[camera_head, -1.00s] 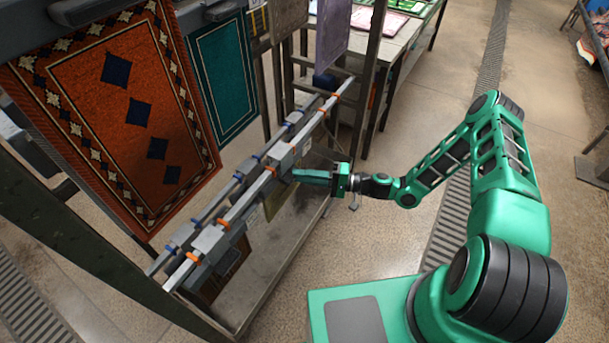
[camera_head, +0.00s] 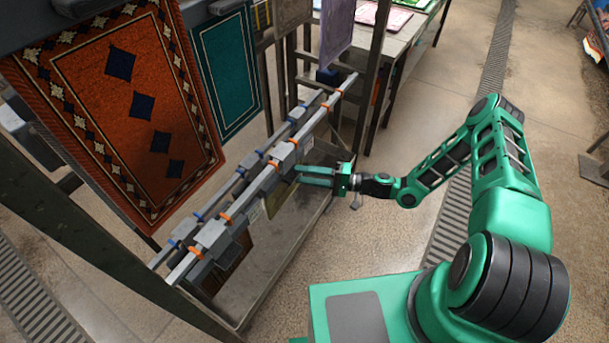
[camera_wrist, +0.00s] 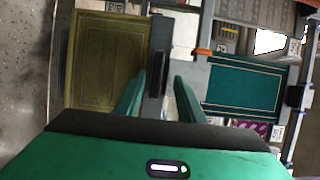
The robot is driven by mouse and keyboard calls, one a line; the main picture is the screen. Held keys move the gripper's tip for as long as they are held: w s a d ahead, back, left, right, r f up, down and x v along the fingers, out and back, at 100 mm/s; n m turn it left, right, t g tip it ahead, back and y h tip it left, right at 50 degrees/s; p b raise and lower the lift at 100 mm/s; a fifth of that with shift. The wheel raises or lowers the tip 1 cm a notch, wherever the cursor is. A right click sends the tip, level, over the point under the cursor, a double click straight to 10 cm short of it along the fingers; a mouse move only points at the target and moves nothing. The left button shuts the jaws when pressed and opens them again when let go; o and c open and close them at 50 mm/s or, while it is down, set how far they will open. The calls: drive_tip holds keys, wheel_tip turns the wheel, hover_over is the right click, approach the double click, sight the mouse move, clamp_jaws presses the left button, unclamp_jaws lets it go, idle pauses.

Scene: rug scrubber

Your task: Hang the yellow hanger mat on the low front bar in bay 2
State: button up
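The yellow hanger mat, olive-yellow with a thin border (camera_wrist: 108,62), hangs below the low front bar in the wrist view. Only a sliver of it (camera_head: 279,196) shows in the head view, beneath the bar. The low front bar (camera_head: 247,197) is pale, with orange clips along it and grey hanger blocks on it. My gripper (camera_head: 298,174) is beside the bar, with its two fingers apart. In the wrist view my fingers (camera_wrist: 158,76) stand either side of a dark hanger piece (camera_wrist: 158,55); contact cannot be told. I cannot read which bay the mat is in.
A second bar (camera_head: 205,205) with blue clips runs behind the front one. A teal mat (camera_wrist: 245,85) is at the right in the wrist view. A large orange rug (camera_head: 125,110) hangs at the left.

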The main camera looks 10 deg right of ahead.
drive_tip(key=shift+f, duration=0.1)
drive_tip(key=v, duration=1)
drive_tip(key=shift+d, duration=0.4)
drive_tip(key=shift+s, duration=0.1)
